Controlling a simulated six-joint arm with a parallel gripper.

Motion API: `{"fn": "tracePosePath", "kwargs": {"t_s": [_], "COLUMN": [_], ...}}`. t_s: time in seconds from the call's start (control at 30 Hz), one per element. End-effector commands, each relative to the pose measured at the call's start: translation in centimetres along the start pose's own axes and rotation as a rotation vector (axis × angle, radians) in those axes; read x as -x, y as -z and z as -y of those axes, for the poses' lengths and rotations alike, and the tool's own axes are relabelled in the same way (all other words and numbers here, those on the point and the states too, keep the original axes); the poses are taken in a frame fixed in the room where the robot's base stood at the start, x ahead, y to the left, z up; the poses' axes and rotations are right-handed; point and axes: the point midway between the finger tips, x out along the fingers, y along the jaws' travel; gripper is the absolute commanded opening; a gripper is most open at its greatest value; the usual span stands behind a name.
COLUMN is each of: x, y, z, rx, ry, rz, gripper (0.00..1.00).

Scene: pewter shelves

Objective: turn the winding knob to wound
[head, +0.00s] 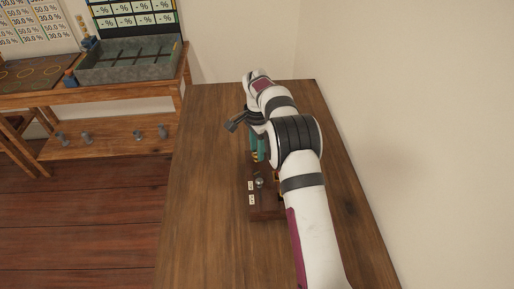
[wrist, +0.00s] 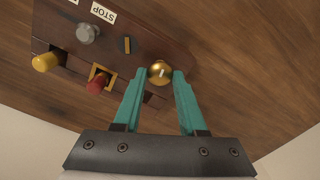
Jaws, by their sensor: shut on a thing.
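The winding knob, a round brass knob (wrist: 160,72) with a pale mark on its face, sits at one end of a dark brown panel (wrist: 62,18) in the wrist view. My gripper (wrist: 159,76) has its teal fingers shut on the brass knob, one fingertip on each side. In the head view my gripper (head: 257,150) points down over the far part of the panel (head: 267,214), and my arm hides the knob. No "wound" label is readable in either view.
The panel also has a grey knob (wrist: 87,33) by a STOP label (wrist: 103,13), a small slotted piece (wrist: 127,45), a red button (wrist: 97,84) in a yellow frame and a yellow knob (wrist: 46,62). The wooden table (head: 205,185) is clear to the left.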

Motion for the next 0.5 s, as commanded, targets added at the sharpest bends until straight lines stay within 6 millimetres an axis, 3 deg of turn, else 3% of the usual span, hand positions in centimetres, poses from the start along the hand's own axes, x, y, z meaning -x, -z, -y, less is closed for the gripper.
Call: {"fn": "tracePosePath", "kwargs": {"t_s": [0.5], "x": [0.08], "y": [0.0], "z": [0.08], "rx": [-0.182], "ry": [0.003], "rz": [-0.001], "gripper": [0.0]}}
